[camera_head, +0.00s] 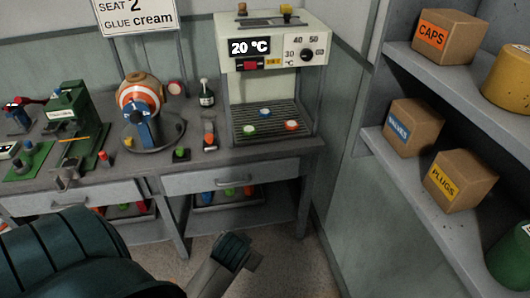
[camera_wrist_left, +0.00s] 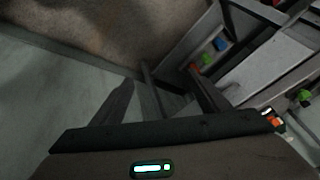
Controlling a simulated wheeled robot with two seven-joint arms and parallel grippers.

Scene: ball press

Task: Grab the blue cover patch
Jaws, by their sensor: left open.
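A small blue disc (camera_head: 264,112), which looks like the blue cover patch, lies on the wire rack (camera_head: 240,115) of the cream heating unit (camera_head: 275,45). A green disc (camera_head: 249,129) and a red disc (camera_head: 291,125) lie nearer the front of the same rack. My left gripper (camera_wrist_left: 161,76) is open and empty in the left wrist view, with its two dark fingers apart. It is over the floor in front of the bench, away from the patch. The blue disc on the rack cannot be made out in the left wrist view. My right gripper is out of view.
The bench drawer (camera_head: 235,178) is shut above a low tray (camera_head: 228,201) of coloured pieces. Right shelves hold boxes marked CAPS (camera_head: 449,37), VALVES (camera_head: 412,127) and PLUGS (camera_head: 460,180). A dark bottle (camera_head: 207,95) stands left of the heating unit. Floor (camera_head: 290,255) before the bench is clear.

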